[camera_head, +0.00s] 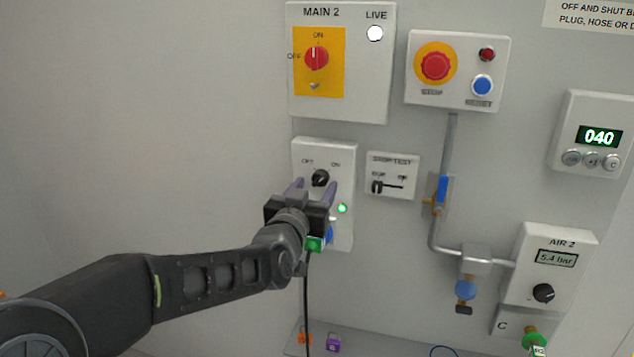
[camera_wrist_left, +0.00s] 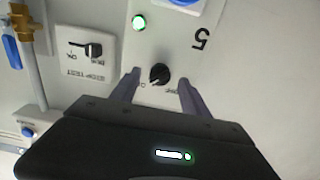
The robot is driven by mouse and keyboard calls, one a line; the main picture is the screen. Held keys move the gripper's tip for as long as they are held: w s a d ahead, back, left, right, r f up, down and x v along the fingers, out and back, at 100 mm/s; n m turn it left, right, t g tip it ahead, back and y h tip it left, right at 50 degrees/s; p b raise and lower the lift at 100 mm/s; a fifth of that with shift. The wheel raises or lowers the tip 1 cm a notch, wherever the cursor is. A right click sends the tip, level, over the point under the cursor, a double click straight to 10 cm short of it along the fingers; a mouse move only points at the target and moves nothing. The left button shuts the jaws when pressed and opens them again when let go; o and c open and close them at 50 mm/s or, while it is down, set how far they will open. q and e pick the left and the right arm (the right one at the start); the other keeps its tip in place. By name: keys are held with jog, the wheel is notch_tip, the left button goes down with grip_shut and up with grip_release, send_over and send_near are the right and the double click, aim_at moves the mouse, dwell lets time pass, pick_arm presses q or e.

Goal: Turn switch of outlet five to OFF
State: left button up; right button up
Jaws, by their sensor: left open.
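The outlet five panel (camera_head: 343,160) is a pale box on the wall, and the digit 5 shows on it in the left wrist view (camera_wrist_left: 201,38). Its black rotary switch (camera_head: 320,178) has OFF at its left and ON at its right; it also shows in the left wrist view (camera_wrist_left: 159,73), where its mark seems to point toward ON. A green lamp (camera_head: 342,208) on the panel is lit. My left gripper (camera_head: 314,187) is open, with one finger on each side of the switch; I cannot tell whether they touch it. My right gripper is not in view.
A stop-test slider box (camera_head: 392,175) is close at the right. MAIN 2 (camera_head: 366,85) is above. A pipe with a blue-handled valve (camera_head: 442,190) runs farther right. A green plug (camera_head: 314,244) and black cable (camera_head: 306,300) hang below the gripper. The wall at the left is bare.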

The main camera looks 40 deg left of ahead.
pick_arm(q)
jog(key=shift+x, duration=1.1)
jog(key=shift+c, duration=0.2)
grip_shut()
